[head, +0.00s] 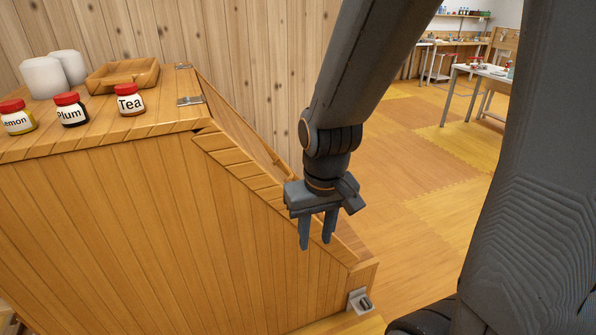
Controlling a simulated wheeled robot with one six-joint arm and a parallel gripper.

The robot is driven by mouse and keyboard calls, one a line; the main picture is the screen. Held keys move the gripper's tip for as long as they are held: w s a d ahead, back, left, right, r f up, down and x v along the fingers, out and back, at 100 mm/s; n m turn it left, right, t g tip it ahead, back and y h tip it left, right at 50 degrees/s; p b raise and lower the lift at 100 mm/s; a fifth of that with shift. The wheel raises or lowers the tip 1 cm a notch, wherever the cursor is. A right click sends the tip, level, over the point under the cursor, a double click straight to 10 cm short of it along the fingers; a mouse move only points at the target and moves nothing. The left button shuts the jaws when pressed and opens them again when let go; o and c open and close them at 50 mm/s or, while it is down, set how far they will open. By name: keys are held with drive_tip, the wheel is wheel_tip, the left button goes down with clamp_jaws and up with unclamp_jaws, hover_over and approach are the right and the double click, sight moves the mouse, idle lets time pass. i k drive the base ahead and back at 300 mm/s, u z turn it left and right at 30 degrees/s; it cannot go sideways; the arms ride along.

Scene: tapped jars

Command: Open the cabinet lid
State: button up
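The wooden cabinet (150,220) fills the left of the head view. Its sloping lid (238,128) runs down to the right from the flat top, with metal hinges (190,100) at the upper edge. The lid appears to lie along the slope, but my arm hides part of it. A metal latch (360,300) sits low at the cabinet's right end. My gripper (316,244) points down in front of the lower slope. Its two fingers are apart with nothing between them. I cannot tell whether it touches the cabinet.
On the cabinet top stand lemon (17,117), plum (70,110) and tea (129,100) jars, a wooden tray (122,75) and white cylinders (43,78). A wooden wall rises behind. The floor (410,190) to the right is clear, with a table (485,72) farther back.

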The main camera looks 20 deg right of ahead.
sight(221, 113)
drive_tip(key=z, duration=0.45)
drive_tip(key=k, duration=0.6)
drive_tip(key=z, duration=0.75)
drive_tip(key=i, duration=0.7)
drive_tip(key=u, duration=0.65)
drive_tip(key=i, duration=0.6)
drive_tip(key=u, duration=0.65)
